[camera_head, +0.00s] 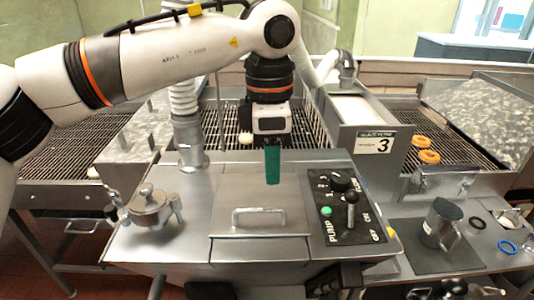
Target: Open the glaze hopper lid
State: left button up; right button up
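The glaze hopper lid (230,192) is a flat steel panel on top of the steel machine in the middle. It lies flat and looks shut. Its bar handle (258,212) stands up near the front edge. My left gripper (272,182) points down over the back part of the lid, behind the handle and a little to its right. Its green fingers overlap into one block from this side, so I cannot tell whether they are apart. Nothing shows in them, and they look clear of the handle. My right gripper is not in view.
Right of the lid is a black pump panel (343,225) with a knob, green button and lever. A round capped fitting (150,203) stands left. A metal jug (441,222) stands on a dark mat at right. Doughnuts (428,156) lie on the right-hand grate.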

aim_at(267, 209)
pick_arm(q)
jog(key=f+b, duration=0.2)
jog(key=f, duration=0.1)
jog(key=f+b, duration=0.3)
jog(key=f, duration=0.1)
jog(key=f+b, duration=0.3)
jog(key=shift+a+f, duration=0.3)
jog(key=shift+a, duration=0.05)
jog(key=shift+r, duration=0.1)
jog(key=shift+c, duration=0.2)
grip_shut()
dwell(0.9)
